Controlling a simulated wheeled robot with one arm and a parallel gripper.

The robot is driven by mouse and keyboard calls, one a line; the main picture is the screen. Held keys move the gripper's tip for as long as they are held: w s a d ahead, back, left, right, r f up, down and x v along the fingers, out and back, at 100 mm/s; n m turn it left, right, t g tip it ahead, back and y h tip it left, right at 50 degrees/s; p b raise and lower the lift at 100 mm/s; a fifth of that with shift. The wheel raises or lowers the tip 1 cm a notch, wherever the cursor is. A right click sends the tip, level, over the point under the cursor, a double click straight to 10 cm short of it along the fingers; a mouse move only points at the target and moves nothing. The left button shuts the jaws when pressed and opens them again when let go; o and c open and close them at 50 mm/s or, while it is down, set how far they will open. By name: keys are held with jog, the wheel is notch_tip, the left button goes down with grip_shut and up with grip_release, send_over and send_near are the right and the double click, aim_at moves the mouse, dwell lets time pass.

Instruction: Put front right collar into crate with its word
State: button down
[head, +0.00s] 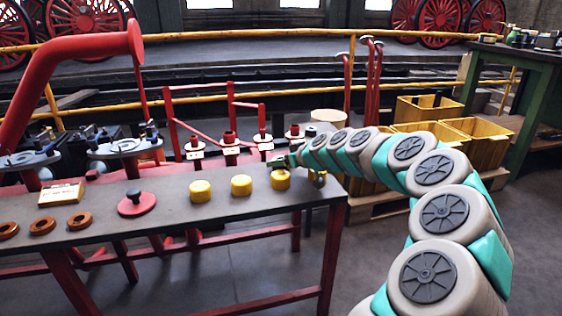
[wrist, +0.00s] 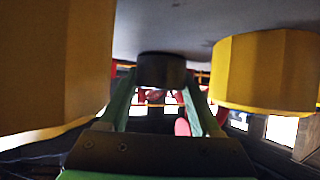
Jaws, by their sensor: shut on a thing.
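My gripper (wrist: 163,98) is shut on a dark round piece (wrist: 161,71), held between its green fingertips in the wrist view. I cannot tell from its shape alone whether it is the front right collar. In the head view my gripper (head: 287,161) is small, above the far right part of the grey bench (head: 170,205), and what it holds is hidden.
Yellow cylinders (head: 241,185) stand on the bench's right half; one (wrist: 268,72) is close beside my gripper in the wrist view. A red disc with a knob (head: 136,203) and brown rings (head: 43,226) lie left. Red posts with white labels (head: 230,151) stand behind the bench.

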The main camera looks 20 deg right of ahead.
jog(key=shift+f, duration=0.15)
jog(key=shift+c, duration=0.4)
grip_release()
jog(key=shift+r, duration=0.3)
jog(key=v, duration=1.2)
jog(key=shift+f, duration=0.15)
